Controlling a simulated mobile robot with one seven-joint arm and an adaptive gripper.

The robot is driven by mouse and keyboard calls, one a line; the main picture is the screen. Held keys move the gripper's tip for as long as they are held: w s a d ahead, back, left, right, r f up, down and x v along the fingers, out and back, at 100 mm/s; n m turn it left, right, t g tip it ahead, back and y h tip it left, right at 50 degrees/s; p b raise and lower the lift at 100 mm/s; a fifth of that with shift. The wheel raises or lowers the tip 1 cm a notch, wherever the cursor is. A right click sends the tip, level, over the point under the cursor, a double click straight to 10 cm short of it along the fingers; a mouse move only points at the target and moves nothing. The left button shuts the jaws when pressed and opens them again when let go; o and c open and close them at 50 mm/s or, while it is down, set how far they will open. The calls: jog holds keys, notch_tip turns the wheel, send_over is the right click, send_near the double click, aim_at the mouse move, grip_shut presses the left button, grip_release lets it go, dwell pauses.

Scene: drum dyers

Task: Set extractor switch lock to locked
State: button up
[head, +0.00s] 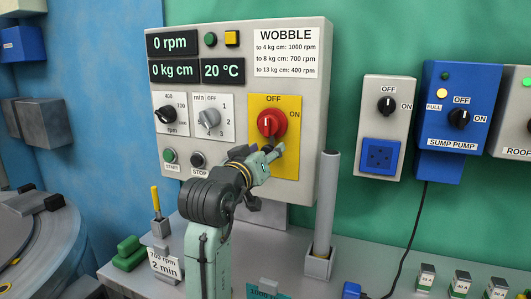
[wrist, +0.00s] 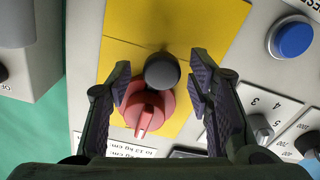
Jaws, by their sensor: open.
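A red rotary switch (head: 271,123) sits on a yellow plate (head: 289,101) marked OFF and ON, on the grey WOBBLE panel. In the wrist view the panel appears upside down. There the red switch (wrist: 146,112) has a white pointer mark, and a dark round knob (wrist: 162,71) stands beside it, overlapping its edge. Whether this knob is the lock I cannot tell. My gripper (wrist: 158,88) is open, with its fingers on either side of the dark knob and part of the red switch. No clear contact shows. In the head view my gripper (head: 274,162) is just below the red switch.
The panel also carries a black rpm dial (head: 167,114), a grey timer dial (head: 209,119) and START and STOP buttons. A grey upright post (head: 327,200) stands close to the right of my gripper. Wall switch boxes, including the blue SUMP PUMP box (head: 462,90), are farther right.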

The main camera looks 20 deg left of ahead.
jog(key=s, duration=1.2)
jog(key=shift+a, duration=0.2)
